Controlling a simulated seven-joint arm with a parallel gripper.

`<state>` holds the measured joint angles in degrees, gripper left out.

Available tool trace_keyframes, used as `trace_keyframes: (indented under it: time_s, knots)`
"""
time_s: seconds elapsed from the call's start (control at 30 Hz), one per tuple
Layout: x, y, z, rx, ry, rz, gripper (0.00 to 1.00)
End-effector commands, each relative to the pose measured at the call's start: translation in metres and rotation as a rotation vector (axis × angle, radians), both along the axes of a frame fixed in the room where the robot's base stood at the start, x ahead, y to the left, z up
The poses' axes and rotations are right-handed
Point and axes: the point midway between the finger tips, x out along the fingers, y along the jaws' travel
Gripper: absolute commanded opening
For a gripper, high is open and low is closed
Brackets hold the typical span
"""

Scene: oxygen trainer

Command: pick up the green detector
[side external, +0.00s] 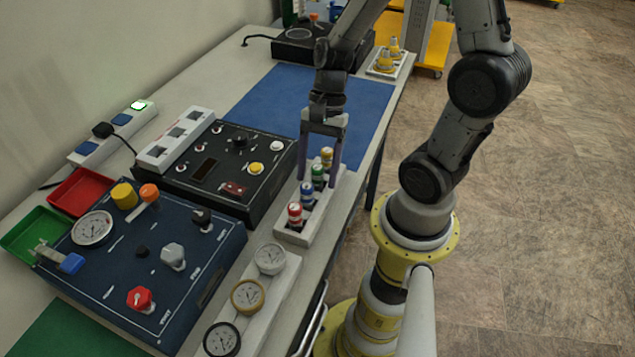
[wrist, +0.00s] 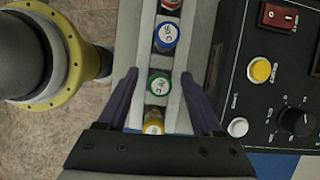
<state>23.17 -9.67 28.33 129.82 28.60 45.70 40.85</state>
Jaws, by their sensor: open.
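The green detector (side external: 318,173) stands upright in a pale rack (side external: 329,202), in a row between a blue detector (side external: 307,191) and a yellow detector (side external: 327,155). A red detector (side external: 295,213) stands at the near end of the row. My gripper (side external: 319,182) is open, pointing down over the rack. In the wrist view the green detector (wrist: 159,84) lies between my two purple fingers, with a gap on each side. The yellow one (wrist: 153,122) is nearer the gripper body, and the blue one (wrist: 166,36) is beyond the fingertips.
A black control box (side external: 222,165) stands left of the rack. A rack of gauges (side external: 258,292) is in front, and a blue panel (side external: 190,250) with knobs is at the near left. A blue mat (side external: 268,97) behind is mostly clear. The bench edge runs along the right.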

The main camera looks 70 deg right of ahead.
Motion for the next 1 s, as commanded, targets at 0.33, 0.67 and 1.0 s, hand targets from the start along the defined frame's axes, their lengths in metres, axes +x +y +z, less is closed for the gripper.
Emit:
trace_keyframes:
  time_s: [0.33, 0.67, 1.0]
  knots:
    - [0.0000, 0.0004, -0.0010, 0.000, 0.000, 0.000, 0.46]
    - [0.0001, 0.0003, -0.0007, 0.000, -0.001, 0.000, 0.00]
    - [0.0005, 0.0002, 0.0009, 0.000, -0.002, -0.001, 0.00]
